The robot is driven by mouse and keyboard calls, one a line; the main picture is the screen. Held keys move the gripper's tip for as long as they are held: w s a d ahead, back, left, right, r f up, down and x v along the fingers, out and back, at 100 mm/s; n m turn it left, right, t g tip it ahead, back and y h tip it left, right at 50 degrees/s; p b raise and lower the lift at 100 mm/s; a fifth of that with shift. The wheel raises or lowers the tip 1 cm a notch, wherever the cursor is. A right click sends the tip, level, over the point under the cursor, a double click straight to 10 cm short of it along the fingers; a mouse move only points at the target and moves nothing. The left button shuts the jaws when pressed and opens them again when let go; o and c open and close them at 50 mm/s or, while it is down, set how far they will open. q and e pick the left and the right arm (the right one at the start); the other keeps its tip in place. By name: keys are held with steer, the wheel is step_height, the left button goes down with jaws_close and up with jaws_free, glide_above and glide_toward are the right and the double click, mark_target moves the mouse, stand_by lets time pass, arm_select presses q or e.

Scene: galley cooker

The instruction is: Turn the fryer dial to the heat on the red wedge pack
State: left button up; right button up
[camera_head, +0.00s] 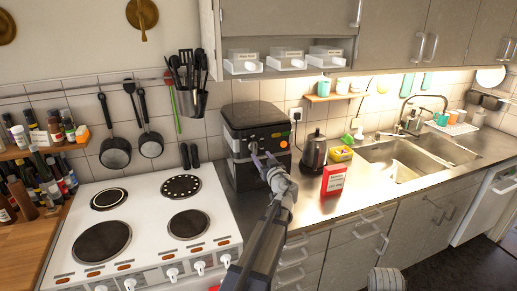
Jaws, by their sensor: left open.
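The black fryer (243,116) stands against the tiled wall on the counter, right of the cooker. Its front carries a small lit panel and a small orange round spot (284,144) at the right. I cannot make out a dial pointer or heat marks. The red wedge pack (334,179) stands upright on the counter to the right of the fryer, with dark print on a white label too small to read. My left gripper (263,158) is open and empty in front of the fryer's face, its fingers covering part of it. Whether it touches is unclear.
A white cooker with dark hotplates (102,242) is at the left. A dark kettle (314,152) and a yellow tub (340,154) stand behind the red pack. The steel counter (310,207) is clear in front of the pack. A sink (400,160) is at the right.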

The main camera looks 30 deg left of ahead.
mark_target(256, 148)
arm_select(q)
steer(key=x, duration=0.7)
steer(key=shift+w+a, duration=0.2)
steer(key=shift+w, duration=0.05)
steer(key=shift+s, duration=0.1)
jaws_close()
